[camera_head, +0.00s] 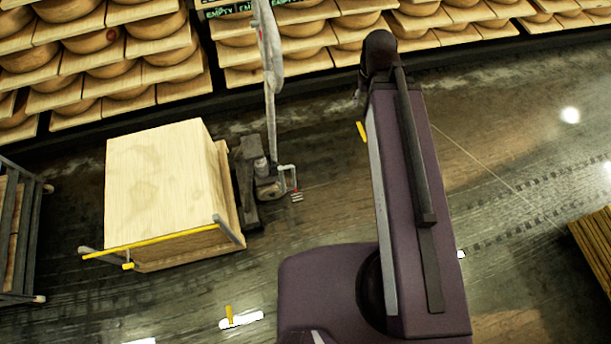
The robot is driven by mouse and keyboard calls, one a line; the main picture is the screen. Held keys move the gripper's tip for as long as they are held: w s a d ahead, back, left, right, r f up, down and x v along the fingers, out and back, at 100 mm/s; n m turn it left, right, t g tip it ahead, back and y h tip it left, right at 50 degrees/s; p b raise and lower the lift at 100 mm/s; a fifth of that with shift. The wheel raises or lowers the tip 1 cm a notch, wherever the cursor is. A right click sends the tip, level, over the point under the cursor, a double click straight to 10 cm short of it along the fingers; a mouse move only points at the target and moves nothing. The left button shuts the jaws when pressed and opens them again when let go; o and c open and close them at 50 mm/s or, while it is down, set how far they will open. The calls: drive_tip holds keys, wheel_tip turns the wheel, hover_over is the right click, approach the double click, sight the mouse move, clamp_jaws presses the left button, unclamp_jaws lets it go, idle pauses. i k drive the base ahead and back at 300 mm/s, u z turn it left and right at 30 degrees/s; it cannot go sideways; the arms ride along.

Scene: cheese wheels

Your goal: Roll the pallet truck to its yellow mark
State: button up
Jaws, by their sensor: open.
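The pallet truck (268,185) stands left of centre, its tall grey handle (270,95) rising toward the shelves. Beside its left side is a large pale wooden load (160,185), which hides any forks. A thin yellow line or bar (150,245) runs along the load's near lower edge, with grey ends; I cannot tell whether it is the mark. Small yellow pieces show near my arm (361,131) and on the floor in front (229,315). My purple arm (415,190) reaches up the picture right of the truck, apart from it. My gripper is not visible.
Shelves of cheese wheels (105,65) line the back. A dark rack (20,235) stands at the left edge, close to the load. A slatted wooden thing (597,240) is at the right edge. Dark, shiny floor (520,140) is open right of my arm.

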sight(270, 185)
drive_tip(key=z, duration=0.15)
drive_tip(key=k, duration=0.85)
drive_tip(key=u, duration=0.6)
